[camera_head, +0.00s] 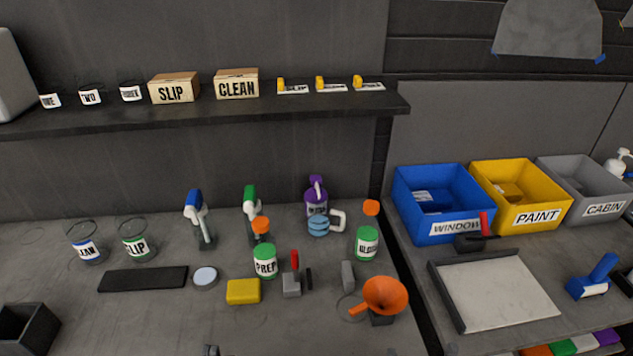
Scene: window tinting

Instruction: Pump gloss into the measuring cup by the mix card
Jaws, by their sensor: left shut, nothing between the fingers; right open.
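A purple pump bottle (316,200) stands at the back of the bench; its label is too small to read. A green bottle with an orange cap (367,243) has a label I cannot read surely. Clear cups stand on the bench, one with a blue-edged label (86,248) and one marked SLIP (135,245). A small grey tip of my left gripper (211,350) shows at the bottom edge, shut and empty. My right gripper is out of view.
Spray bottles (199,222), a PREP bottle (265,262), a yellow sponge (243,291) and an orange funnel (384,296) crowd the bench. Bins (440,200) stand at right. The front left-centre bench is clear.

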